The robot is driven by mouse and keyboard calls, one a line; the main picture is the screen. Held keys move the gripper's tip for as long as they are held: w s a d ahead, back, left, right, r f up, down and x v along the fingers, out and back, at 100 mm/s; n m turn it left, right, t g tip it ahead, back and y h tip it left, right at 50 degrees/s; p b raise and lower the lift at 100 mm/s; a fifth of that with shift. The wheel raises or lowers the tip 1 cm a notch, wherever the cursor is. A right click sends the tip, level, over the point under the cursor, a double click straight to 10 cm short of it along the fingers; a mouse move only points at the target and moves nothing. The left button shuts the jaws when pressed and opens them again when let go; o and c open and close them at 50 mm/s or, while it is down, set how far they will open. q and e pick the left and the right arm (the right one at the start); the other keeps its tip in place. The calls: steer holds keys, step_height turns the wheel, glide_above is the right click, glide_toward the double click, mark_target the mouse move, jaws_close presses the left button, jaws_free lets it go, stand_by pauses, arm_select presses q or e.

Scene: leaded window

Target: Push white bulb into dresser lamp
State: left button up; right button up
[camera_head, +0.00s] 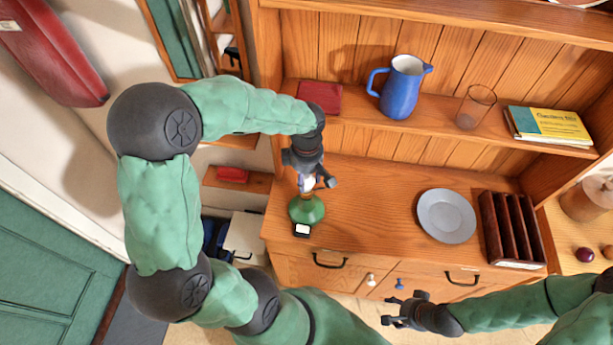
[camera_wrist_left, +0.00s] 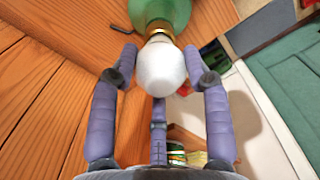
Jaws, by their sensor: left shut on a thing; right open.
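The green dresser lamp (camera_head: 306,211) stands at the left front of the wooden dresser top. It also shows at the top of the left wrist view (camera_wrist_left: 160,12), with a brass socket (camera_wrist_left: 159,32). The white bulb (camera_wrist_left: 161,68) is in line with the socket, its neck end at the brass. I cannot tell how deep it sits. My left gripper (camera_head: 310,183) is above the lamp, shut on the bulb, with fingers on both sides of it. The bulb is only partly visible in the head view (camera_head: 308,184). My right gripper (camera_head: 390,322) is open and empty, in front of the drawers.
A grey plate (camera_head: 446,216) and a dark slotted rack (camera_head: 511,230) stand right of the lamp. A small white-topped block (camera_head: 302,230) is at its foot. A blue pitcher (camera_head: 403,87), a glass (camera_head: 475,107) and a book (camera_head: 549,125) are on the shelf. The dresser top between lamp and plate is clear.

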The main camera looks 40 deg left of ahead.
arm_select(q)
steer(key=o, duration=0.9)
steer(key=shift+c, duration=0.2)
steer(key=o, duration=0.5)
steer(key=shift+r, duration=0.1)
steer(key=shift+r+p, duration=2.85)
steer(key=shift+r, duration=1.6)
